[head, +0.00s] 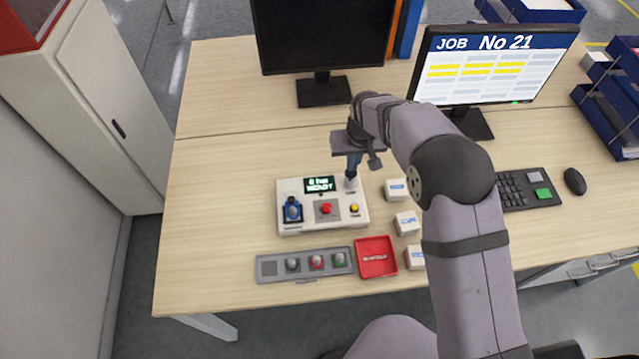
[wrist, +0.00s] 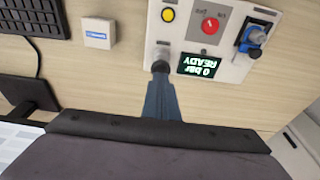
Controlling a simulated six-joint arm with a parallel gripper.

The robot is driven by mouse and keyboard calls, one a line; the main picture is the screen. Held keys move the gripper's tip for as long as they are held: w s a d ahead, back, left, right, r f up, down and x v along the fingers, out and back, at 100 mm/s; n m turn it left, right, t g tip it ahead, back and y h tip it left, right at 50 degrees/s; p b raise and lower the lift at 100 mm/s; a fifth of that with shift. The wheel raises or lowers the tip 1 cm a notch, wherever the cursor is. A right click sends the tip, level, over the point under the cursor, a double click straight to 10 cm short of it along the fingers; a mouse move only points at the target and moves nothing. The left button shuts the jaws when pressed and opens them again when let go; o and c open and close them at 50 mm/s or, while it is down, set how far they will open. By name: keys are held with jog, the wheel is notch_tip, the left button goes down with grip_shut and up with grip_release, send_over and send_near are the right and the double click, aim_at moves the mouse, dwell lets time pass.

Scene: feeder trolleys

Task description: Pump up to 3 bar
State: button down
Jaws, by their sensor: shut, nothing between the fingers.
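A white control box (head: 300,220) sits on the desk. Its display (head: 319,185) reads "0 bar READY"; the same text shows upside down in the wrist view (wrist: 199,66). The box carries a red knob (head: 326,209), a yellow button (head: 354,209) and a blue holder (head: 292,212) with a grey part in it. My gripper (wrist: 160,72) is shut and empty. Its fingertips are at the dark-topped round control beside the display, at the box's far right corner. I cannot tell whether they touch it. The fingers partly hide this control.
A grey tray (head: 273,268) with several coloured-top parts and a red tray (head: 376,271) lie in front of the box. Small white boxes (head: 407,222) stand to its right. The desk's left side is clear.

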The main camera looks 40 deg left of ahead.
jog(key=shift+f, duration=0.15)
jog(key=shift+f+b, duration=0.9)
jog(key=shift+f, duration=0.3)
jog(key=shift+r, duration=0.1)
jog(key=shift+r+p, duration=0.85)
jog(key=shift+r, duration=0.4)
jog(key=shift+f, duration=0.1)
jog(key=shift+f+b, duration=0.9)
jog(key=shift+f, duration=0.4)
jog(key=shift+r, duration=0.1)
jog(key=shift+r+p, duration=0.9)
jog(key=shift+r, duration=0.4)
jog(key=shift+f, duration=0.1)
